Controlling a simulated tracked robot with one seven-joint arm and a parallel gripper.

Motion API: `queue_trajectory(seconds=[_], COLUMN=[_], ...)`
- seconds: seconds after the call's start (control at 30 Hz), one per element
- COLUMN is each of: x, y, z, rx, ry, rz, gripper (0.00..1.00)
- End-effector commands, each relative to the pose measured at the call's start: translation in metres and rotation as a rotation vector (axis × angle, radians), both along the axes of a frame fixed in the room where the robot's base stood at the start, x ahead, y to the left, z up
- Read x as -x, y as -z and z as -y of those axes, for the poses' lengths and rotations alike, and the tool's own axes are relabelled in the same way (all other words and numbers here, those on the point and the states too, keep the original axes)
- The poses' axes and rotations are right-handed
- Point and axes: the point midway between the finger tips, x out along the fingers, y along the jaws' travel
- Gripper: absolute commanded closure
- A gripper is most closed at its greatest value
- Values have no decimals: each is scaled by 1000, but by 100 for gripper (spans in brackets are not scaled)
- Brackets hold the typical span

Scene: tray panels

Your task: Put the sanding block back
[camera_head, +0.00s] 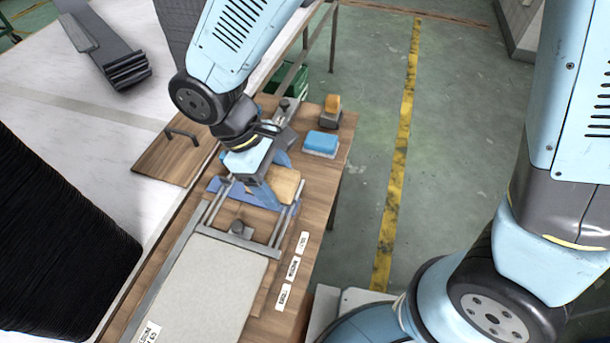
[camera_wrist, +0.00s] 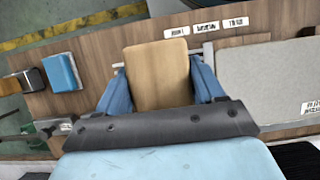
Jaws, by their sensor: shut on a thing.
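A flat tan wooden-looking block (camera_head: 286,187), which I take to be the sanding block, is between the blue fingers of my gripper (camera_head: 273,180). In the wrist view the tan block (camera_wrist: 159,72) fills the space between the fingers of my gripper (camera_wrist: 162,82), which is shut on it. The block is over the wooden board (camera_head: 325,180), near a metal-railed fixture (camera_head: 252,243). I cannot tell whether the block touches the surface under it. Its underside is hidden.
A blue block on a pale base (camera_head: 321,143) and an orange-brown block on a dark base (camera_head: 331,108) stand at the board's far end. Small white labels (camera_head: 293,268) line the right side. A grey panel (camera_head: 205,290) lies nearer. A wooden plate with handle (camera_head: 170,158) is left.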

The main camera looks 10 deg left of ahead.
Motion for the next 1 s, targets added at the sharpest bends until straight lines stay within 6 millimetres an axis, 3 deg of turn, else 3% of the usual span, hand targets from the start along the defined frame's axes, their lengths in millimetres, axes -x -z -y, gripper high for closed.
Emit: queue_trajectory(seconds=[0.37,0.87,1.0], x=[-2,-90,-107], y=[2,42,67], z=[1,24,28], rx=[0,1,3], ry=[-4,-1,-2], rz=[1,0,-2], gripper=[70,70,70])
